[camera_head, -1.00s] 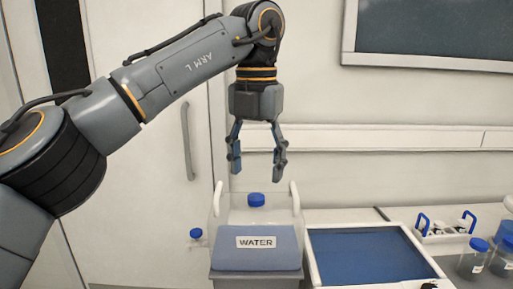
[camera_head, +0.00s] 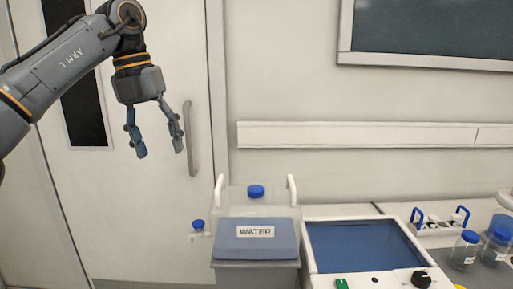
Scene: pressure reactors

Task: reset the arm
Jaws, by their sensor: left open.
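My left gripper (camera_head: 160,153) hangs at the upper left in the head view, in front of the white door. Its two fingers point down, are apart, and hold nothing. The left arm (camera_head: 62,72) comes in from the left edge and bends down at the wrist. The gripper is above and to the left of the water container (camera_head: 218,205), well apart from it. My right gripper does not show.
The water container has a blue cap (camera_head: 256,191) and stands on a grey stand. Right of it is a device with a blue panel (camera_head: 362,247) and a black knob (camera_head: 421,278). A rack (camera_head: 440,225) and clear jars with blue lids (camera_head: 464,250) stand at the right.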

